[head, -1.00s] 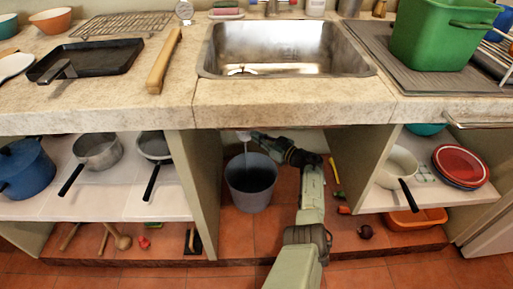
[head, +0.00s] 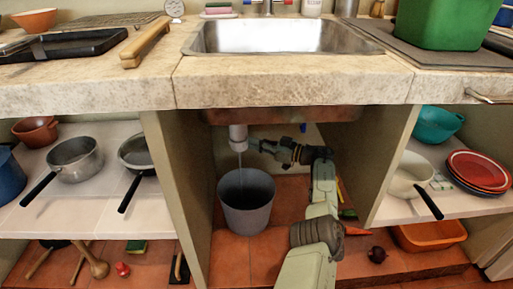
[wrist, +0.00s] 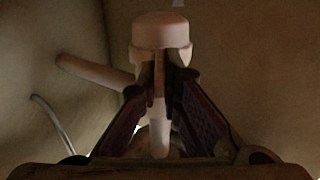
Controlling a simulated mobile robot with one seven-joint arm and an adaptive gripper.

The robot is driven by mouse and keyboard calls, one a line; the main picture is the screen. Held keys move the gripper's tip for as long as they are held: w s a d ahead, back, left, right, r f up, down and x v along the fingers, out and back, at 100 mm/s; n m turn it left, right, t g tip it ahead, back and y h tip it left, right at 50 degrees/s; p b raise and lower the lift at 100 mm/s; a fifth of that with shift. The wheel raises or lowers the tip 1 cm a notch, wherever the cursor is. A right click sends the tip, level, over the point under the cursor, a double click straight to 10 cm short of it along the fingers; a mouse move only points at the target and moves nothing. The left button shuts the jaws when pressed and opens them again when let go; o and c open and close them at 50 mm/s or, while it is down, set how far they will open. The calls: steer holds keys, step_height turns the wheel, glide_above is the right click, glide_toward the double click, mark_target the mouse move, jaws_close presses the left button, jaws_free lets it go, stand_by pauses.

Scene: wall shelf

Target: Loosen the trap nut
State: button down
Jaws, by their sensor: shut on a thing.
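The trap nut (wrist: 161,52) is the pale collar at the lower rim of the white drain trap (wrist: 161,28) in the wrist view. In the head view the white trap (head: 238,137) hangs under the sink, and the nut is too small to make out. My gripper (wrist: 161,75) has its two dark fingers closed against the nut from below in the wrist view. In the head view my gripper (head: 255,146) reaches the trap from the right. A thin pale stream falls from the trap towards a grey bucket (head: 246,214).
The sink cabinet's left wall (head: 178,190) and right wall (head: 378,165) bound the opening. A pale pipe (wrist: 90,72) runs left from the trap. Shelves with pans (head: 75,160) and red plates (head: 478,170) stand either side.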

steer(key=shift+a, duration=0.1)
steer(key=c, duration=1.8)
jaws_free()
steer(key=shift+o, duration=0.2)
steer(key=shift+r, duration=0.15)
step_height(320, 180, up, 10)
steer(key=shift+f, duration=0.1)
